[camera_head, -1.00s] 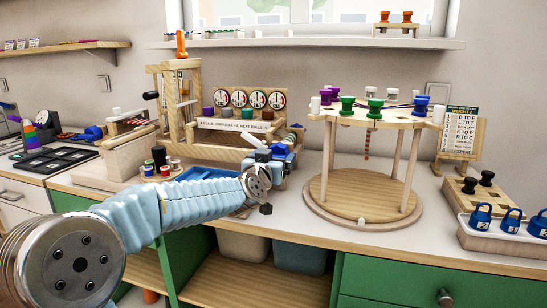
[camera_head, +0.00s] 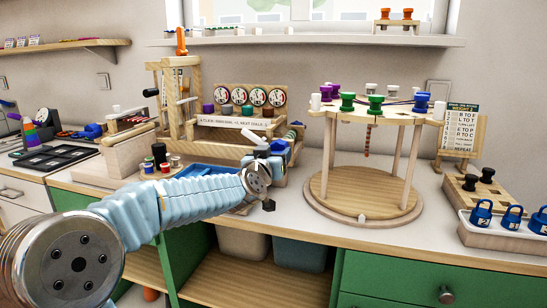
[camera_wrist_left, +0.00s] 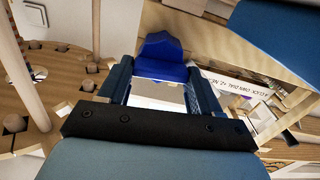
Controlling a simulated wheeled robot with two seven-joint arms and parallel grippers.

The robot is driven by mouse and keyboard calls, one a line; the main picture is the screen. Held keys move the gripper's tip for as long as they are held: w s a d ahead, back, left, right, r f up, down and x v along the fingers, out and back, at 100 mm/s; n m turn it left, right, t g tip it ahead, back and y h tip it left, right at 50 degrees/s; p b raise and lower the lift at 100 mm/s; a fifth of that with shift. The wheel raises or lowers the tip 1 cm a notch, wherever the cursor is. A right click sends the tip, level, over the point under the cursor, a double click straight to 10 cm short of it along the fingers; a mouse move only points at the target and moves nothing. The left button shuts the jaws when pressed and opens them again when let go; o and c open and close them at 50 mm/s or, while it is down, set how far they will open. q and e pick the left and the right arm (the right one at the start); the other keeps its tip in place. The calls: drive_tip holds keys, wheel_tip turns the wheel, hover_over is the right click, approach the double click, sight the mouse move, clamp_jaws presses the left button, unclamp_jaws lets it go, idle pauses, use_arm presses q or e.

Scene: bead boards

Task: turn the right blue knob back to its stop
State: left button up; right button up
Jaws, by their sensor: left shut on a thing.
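My left gripper (camera_head: 272,156) reaches in from the left and is at the right front end of the wooden dial stand. It is shut on a blue knob (camera_wrist_left: 160,58). In the left wrist view the knob shows between the two finger ends, its scalloped far edge visible beyond them. In the head view a bright blue patch of it (camera_head: 281,147) shows just past the gripper, and the rest is hidden. The knob's stop and any pointer mark cannot be made out. My right gripper is not in view.
The dial stand has several round dials (camera_head: 240,97) and a printed strip (camera_head: 233,122). A round wooden table (camera_head: 360,113) with coloured spools stands to the right. A blue tray (camera_head: 205,171) lies behind my forearm. Blue weights (camera_head: 481,212) stand at far right.

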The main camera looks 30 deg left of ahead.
use_arm(q)
drive_tip(key=shift+a+f+n+b, duration=0.15)
drive_tip(key=shift+n+b, duration=1.7)
drive_tip(key=shift+n, duration=2.35)
drive_tip(key=shift+a+n+b, duration=0.15)
drive_tip(key=shift+n+b, duration=1.65)
drive_tip(key=shift+n, duration=2.4)
drive_tip(key=shift+s, duration=0.1)
drive_tip(key=o, duration=1.1)
drive_tip(key=shift+c, duration=0.2)
drive_tip(key=shift+f, duration=0.1)
drive_tip(key=v, duration=1.3)
drive_tip(key=shift+s+d+p, duration=0.2)
drive_tip(key=shift+s+p, duration=0.1)
